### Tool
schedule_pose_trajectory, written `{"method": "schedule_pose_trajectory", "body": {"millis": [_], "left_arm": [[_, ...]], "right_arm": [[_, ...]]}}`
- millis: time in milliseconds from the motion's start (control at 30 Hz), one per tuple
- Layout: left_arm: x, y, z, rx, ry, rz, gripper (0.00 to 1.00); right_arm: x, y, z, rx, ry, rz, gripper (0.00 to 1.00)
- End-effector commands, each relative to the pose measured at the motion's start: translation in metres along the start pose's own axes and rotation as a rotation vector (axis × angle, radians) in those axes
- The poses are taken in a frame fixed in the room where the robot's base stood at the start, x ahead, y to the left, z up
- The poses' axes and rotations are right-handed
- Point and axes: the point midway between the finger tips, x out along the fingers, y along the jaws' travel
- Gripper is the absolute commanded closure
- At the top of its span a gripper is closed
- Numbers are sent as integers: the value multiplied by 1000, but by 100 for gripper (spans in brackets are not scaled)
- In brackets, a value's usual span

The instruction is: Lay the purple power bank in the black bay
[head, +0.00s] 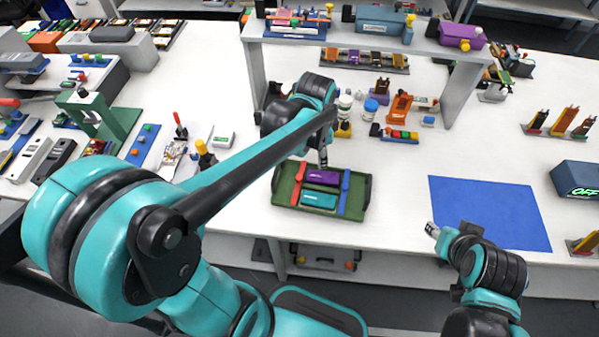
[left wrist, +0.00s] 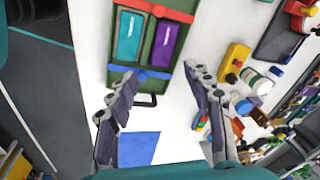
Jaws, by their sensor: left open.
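A purple power bank (head: 322,177) lies flat in a green tray (head: 285,195), behind a teal pack (head: 319,199). In the left wrist view the purple bank (left wrist: 165,46) lies beside the teal pack (left wrist: 129,37), between a red bar and a blue bar. My left gripper (head: 323,160) is by the tray's far side, close to the purple bank. Its fingers are spread and empty in the left wrist view (left wrist: 160,72). My right gripper (head: 433,230) is by the table's front edge, left of the blue mat; its fingers are too small to read. I cannot make out a black bay for certain.
A blue mat (head: 490,212) lies right of the tray. A grey raised shelf (head: 365,40) stands behind, with small tools and jars under it. A green press (head: 100,118) and several small devices crowd the left. White table between tray and mat is clear.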

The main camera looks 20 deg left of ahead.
Motion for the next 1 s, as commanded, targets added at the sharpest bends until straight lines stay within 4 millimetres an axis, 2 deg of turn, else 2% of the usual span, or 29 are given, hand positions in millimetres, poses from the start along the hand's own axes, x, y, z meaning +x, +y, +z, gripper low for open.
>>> {"method": "schedule_pose_trajectory", "body": {"millis": [33, 100, 200, 300, 500, 633, 900, 1000], "left_arm": [[-14, 10, 12, -85, 28, -32, 49], [-29, 21, 24, -218, 77, -75, 49], [-44, 37, 42, -406, 154, -127, 49], [-53, 53, 59, -577, 235, -164, 49], [-56, 72, 79, -811, 360, -195, 49], [-56, 76, 83, -872, 394, -199, 49], [-56, 77, 84, -881, 400, -200, 49], [-48, 78, 84, -881, 399, -200, 49]], "right_arm": [[0, 0, 0, 0, 0, 0, 60], [0, 0, 0, 0, 0, 0, 60], [0, 0, 0, 0, 0, 0, 60], [0, 0, 0, 0, 0, 0, 60], [0, 0, 0, 0, 0, 0, 60], [0, 0, 0, 0, 0, 0, 60], [0, 0, 0, 0, 0, 0, 60], [6, 0, 4, 0, 0, 0, 60]]}}
